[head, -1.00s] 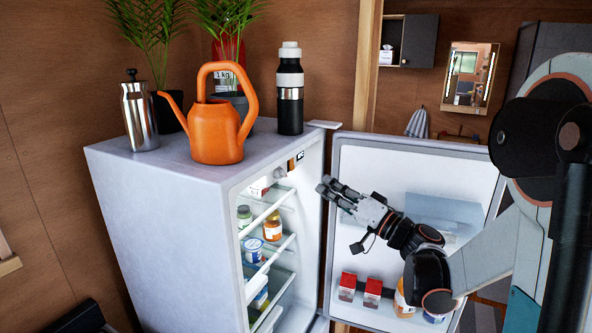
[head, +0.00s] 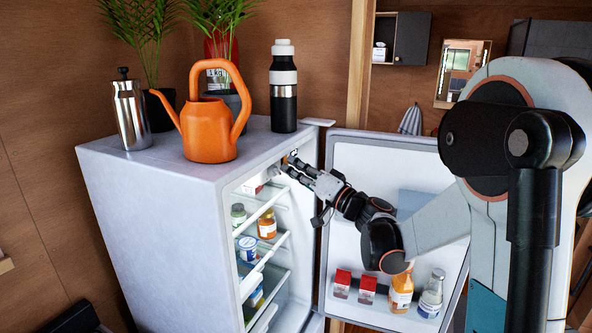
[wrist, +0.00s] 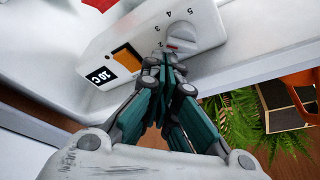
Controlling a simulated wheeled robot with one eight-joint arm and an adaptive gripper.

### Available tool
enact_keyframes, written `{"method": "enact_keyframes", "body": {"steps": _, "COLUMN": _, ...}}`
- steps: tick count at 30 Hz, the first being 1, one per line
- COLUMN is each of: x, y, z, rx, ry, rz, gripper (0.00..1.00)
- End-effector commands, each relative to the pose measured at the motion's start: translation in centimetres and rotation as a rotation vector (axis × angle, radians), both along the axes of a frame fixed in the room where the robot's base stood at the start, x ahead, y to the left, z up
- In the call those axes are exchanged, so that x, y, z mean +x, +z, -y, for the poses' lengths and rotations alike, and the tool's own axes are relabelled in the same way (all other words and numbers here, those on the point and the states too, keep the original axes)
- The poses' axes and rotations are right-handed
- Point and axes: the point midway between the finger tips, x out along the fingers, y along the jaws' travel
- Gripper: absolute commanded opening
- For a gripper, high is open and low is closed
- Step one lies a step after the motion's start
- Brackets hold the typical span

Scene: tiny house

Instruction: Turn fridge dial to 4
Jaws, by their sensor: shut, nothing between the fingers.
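The white fridge (head: 150,225) stands with its door (head: 345,235) open to the right. In the wrist view, the round white dial (wrist: 190,36) sits on the white control box (wrist: 135,45), with printed numbers, including 3, 4 and 5, around it. I cannot tell the dial's setting. My gripper (head: 284,166) reaches into the upper front of the fridge. In the wrist view, my gripper (wrist: 167,62) is shut and empty, its tips close beside the dial; I cannot tell whether they touch. The dial is not clear in the head view.
Glass shelves (head: 262,208) with jars and tubs lie below my gripper. An orange watering can (head: 208,133), a black-and-white bottle (head: 284,95), a steel flask (head: 130,115) and potted plants stand on the fridge top. The door shelf holds cartons and bottles.

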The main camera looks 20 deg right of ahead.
Motion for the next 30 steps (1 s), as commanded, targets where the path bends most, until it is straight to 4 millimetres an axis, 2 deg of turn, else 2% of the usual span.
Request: {"method": "enact_keyframes", "body": {"steps": 30, "x": -0.46, "y": -0.98, "z": -0.4, "rx": 0.187, "ry": 0.0, "rz": -0.187, "gripper": 0.0}}
